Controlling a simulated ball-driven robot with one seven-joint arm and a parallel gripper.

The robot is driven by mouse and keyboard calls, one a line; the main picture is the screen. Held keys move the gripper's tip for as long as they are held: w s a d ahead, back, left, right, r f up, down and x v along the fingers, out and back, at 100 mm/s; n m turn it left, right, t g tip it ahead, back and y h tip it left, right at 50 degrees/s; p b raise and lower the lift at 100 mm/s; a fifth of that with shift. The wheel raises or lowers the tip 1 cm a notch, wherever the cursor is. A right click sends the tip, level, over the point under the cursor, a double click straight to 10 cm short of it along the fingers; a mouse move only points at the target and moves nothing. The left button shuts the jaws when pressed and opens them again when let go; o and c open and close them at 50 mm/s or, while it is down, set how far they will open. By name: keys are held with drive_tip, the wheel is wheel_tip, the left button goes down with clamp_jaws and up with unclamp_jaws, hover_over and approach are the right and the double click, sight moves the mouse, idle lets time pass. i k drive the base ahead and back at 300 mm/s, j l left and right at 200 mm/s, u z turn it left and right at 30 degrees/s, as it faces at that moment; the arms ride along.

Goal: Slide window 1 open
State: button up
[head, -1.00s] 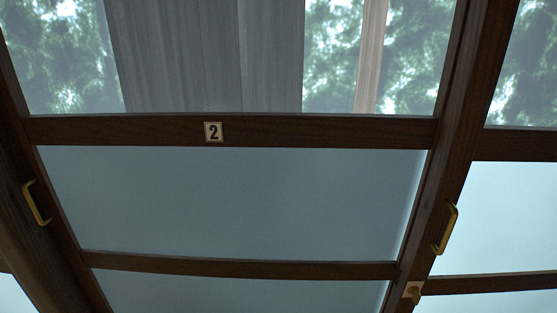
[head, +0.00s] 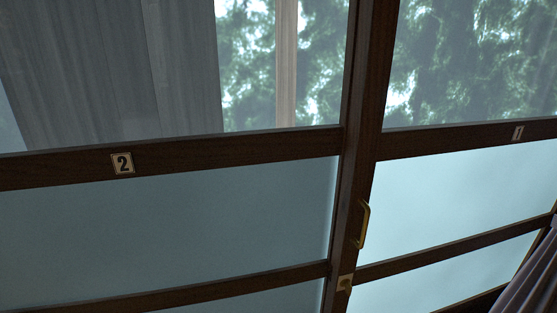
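Window 1 (head: 460,195) is at the right of the head view, a dark wood frame with clear glass above and frosted panes below. Its number plate (head: 518,134) reads 1 on the middle rail. A brass handle (head: 363,225) stands upright at its left edge, by the post where it meets window 2. I see no gap between the two windows. My gripper is not in view.
Window 2 (head: 170,235), with its number plate (head: 122,163), fills the left side. A grey-mauve curtain (head: 530,285) hangs at the lower right edge. Trees, a grey panel and a wooden post show through the upper glass.

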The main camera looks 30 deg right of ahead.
sight(437, 218)
drive_tip(key=z, duration=1.45)
drive_tip(key=i+j+z, duration=0.1)
drive_tip(key=i+j, duration=0.1)
